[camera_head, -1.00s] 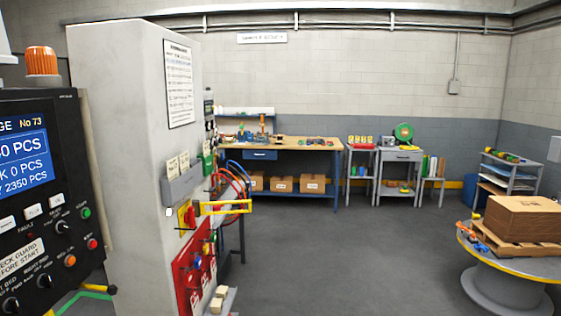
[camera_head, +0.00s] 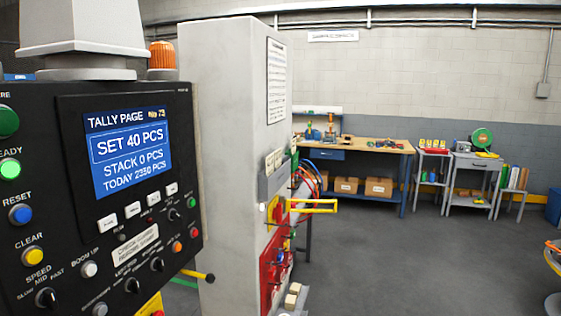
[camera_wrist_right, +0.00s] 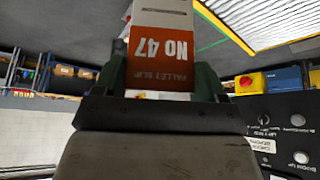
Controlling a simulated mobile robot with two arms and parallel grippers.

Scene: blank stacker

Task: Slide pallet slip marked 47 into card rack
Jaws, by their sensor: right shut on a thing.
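The pallet slip (camera_wrist_right: 161,22), white with an orange-red band reading "PALLET SLIP No 47", shows upside down in the right wrist view. My right gripper (camera_wrist_right: 160,78) is shut on it, one dark finger at each side. The grey card rack (camera_head: 272,184) is fixed to the tall cabinet in the head view, with a few cream cards standing in it. Neither the slip nor my right gripper shows in the head view, so their distance from the rack cannot be told. My left gripper is in no view.
A control panel (camera_head: 95,215) with a blue tally screen fills the left of the head view. Below the rack, a yellow handle (camera_head: 315,206) sticks out from the tall grey cabinet (camera_head: 232,120). A workbench (camera_head: 357,149) stands behind. The floor to the right is open.

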